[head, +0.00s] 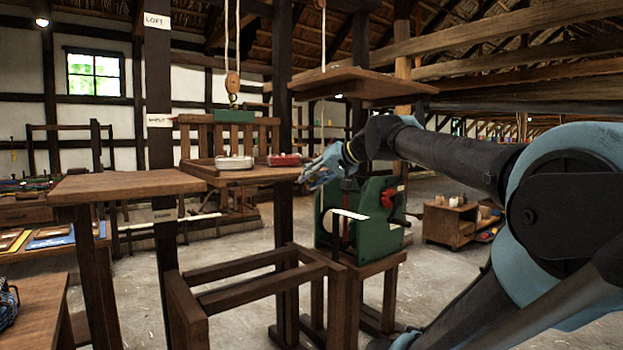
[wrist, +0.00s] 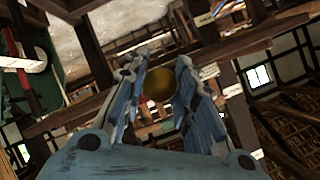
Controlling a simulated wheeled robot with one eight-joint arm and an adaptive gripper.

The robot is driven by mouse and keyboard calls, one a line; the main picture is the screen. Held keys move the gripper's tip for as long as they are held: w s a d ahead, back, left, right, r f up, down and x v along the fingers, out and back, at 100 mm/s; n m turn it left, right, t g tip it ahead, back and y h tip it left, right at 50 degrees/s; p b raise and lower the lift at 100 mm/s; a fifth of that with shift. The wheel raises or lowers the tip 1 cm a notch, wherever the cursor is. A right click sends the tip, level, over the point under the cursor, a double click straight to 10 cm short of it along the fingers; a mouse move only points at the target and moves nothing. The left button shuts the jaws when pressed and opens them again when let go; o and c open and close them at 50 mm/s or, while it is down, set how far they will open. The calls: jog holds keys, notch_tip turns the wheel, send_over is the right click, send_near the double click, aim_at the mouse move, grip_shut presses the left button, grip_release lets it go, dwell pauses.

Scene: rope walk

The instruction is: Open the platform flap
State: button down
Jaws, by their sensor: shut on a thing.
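The wooden platform (head: 213,172) hangs beneath a rope and pulley, with a railing at its back. I cannot make out a separate flap edge or how far it stands open. My gripper (head: 312,176) is at the platform's right end in the head view, small and partly blended with the things behind. In the wrist view its blue fingers stand on both sides of a round brass knob (wrist: 159,85), and my gripper is shut on it. The knob is not clear in the head view, so what it is fixed to cannot be told.
A grey-white tin (head: 235,163) and a red tin (head: 284,159) stand on the platform. A green machine (head: 375,215) on a wooden stand is just below and right of my gripper. A wooden table (head: 125,185) is left; an open timber frame (head: 245,290) stands in front.

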jog(key=c, duration=1.3)
grip_release()
jog(key=shift+d, duration=0.1)
jog(key=shift+v, duration=5.85)
jog(key=shift+f, duration=0.1)
